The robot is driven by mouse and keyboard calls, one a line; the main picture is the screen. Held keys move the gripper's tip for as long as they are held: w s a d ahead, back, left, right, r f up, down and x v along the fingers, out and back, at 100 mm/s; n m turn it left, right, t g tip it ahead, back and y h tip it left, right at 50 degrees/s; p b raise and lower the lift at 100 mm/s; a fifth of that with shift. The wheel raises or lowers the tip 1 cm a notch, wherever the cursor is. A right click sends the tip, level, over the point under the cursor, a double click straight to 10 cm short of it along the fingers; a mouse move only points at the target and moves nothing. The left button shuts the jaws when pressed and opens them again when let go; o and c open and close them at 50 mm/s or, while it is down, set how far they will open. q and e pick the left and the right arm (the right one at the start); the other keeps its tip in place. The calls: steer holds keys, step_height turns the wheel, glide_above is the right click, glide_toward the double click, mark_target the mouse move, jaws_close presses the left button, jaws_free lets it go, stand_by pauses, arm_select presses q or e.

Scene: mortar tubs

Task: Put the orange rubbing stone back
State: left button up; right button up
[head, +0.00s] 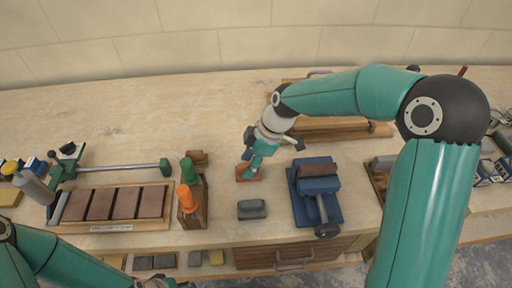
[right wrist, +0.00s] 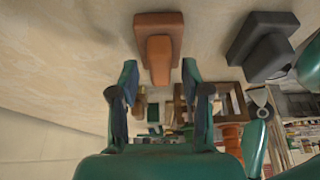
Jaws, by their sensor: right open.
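The orange rubbing stone (head: 249,173), an orange-brown block with a raised grip, lies on the bench just beyond my right gripper's fingers. In the right wrist view the stone (right wrist: 158,45) sits ahead of the two fingers, roughly centred between them. My right gripper (head: 252,160) is open and points down at it; it also shows in the right wrist view (right wrist: 160,80) with nothing between its fingers. A dark grey stone (head: 252,209) of similar shape lies nearer the front edge. My left arm is at the lower left; its gripper is barely visible at the bottom edge.
A blue vise (head: 317,192) with a brown block stands right of the stones. A wooden holder (head: 193,212) with orange and green handled tools stands to the left. A tray (head: 115,226) of brown blocks lies farther left.

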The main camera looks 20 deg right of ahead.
steer(key=v, duration=1.1)
steer(key=shift+s, duration=0.1)
